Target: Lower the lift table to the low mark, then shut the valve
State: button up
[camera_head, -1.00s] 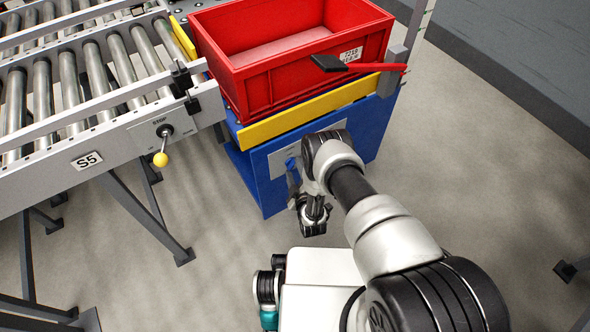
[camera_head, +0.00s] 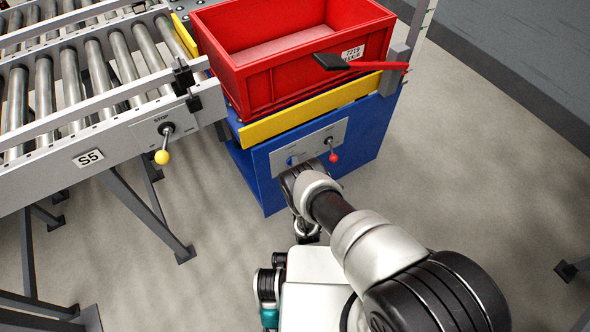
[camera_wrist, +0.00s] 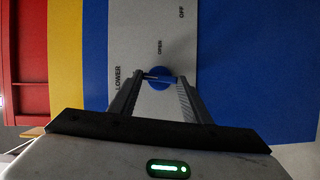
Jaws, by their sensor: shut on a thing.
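The blue lift table (camera_head: 350,175) has a yellow edge bar (camera_head: 310,107) and carries a red crate (camera_head: 280,90). A grey control panel on its front (camera_head: 318,138) holds a blue valve knob (camera_head: 291,160) and a small red-tipped lever (camera_head: 333,157). In the wrist view, the fingers of my gripper (camera_wrist: 158,80) are closed on the sides of the blue knob (camera_wrist: 161,72). The words LOWER, OPEN and OFF show on the panel near it. In the head view my wrist covers the fingers.
A roller conveyor (camera_head: 70,85) stands at the left, with a yellow-tipped STOP lever (camera_head: 162,157) and an S5 label. A red arm with a black end (camera_head: 332,62) crosses in front of the crate. A grey post (camera_head: 397,55) stands at the right.

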jog(key=shift+r, duration=0.1)
jog(key=o, duration=1)
jog(key=shift+o, duration=0.2)
